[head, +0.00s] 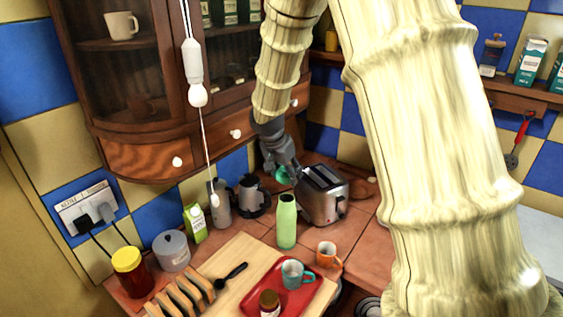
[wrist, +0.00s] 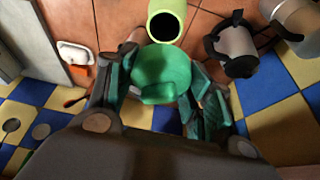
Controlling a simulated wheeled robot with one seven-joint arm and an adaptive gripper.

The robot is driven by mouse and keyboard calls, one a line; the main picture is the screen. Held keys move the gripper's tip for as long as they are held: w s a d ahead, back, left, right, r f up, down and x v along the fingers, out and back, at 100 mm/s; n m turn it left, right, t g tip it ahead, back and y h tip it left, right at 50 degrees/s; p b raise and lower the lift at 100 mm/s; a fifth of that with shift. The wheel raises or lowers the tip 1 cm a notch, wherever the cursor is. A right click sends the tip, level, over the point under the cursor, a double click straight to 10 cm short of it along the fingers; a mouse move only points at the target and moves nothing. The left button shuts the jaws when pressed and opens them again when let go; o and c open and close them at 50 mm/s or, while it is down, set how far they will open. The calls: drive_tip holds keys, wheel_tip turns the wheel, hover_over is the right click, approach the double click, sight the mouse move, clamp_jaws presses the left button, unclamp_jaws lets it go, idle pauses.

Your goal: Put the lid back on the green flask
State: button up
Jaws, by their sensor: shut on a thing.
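The green flask (head: 286,222) stands upright on the tiled counter, left of the toaster. In the wrist view its open dark mouth (wrist: 166,25) shows at the top, with no lid on it. My gripper (head: 281,174) is shut on the green lid (wrist: 161,73), with a finger on each side of it. In the head view the lid (head: 283,175) shows as a small green patch below the gripper, higher in the picture than the flask. In the wrist view the lid appears just below the flask's mouth; the gap in height between them cannot be told.
A steel toaster (head: 325,196) stands close to the right of the flask, and a dark-handled pot (head: 253,196) to its left. A pull cord (head: 206,150) hangs left of my arm.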

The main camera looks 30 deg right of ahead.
drive_tip(key=shift+s+d+f, duration=0.15)
drive_tip(key=shift+s+f, duration=0.05)
drive_tip(key=shift+d+f+b, duration=0.1)
drive_tip(key=shift+f+b, duration=0.45)
drive_tip(key=shift+b, duration=0.05)
drive_tip(key=shift+f+b, duration=1.5)
drive_tip(key=shift+f, duration=0.8)
drive_tip(key=shift+f, duration=0.15)
idle(0.5)
drive_tip(key=shift+a, duration=0.2)
drive_tip(key=o, duration=1.5)
drive_tip(key=shift+r+p, duration=2.15)
drive_tip(key=shift+r, duration=1.35)
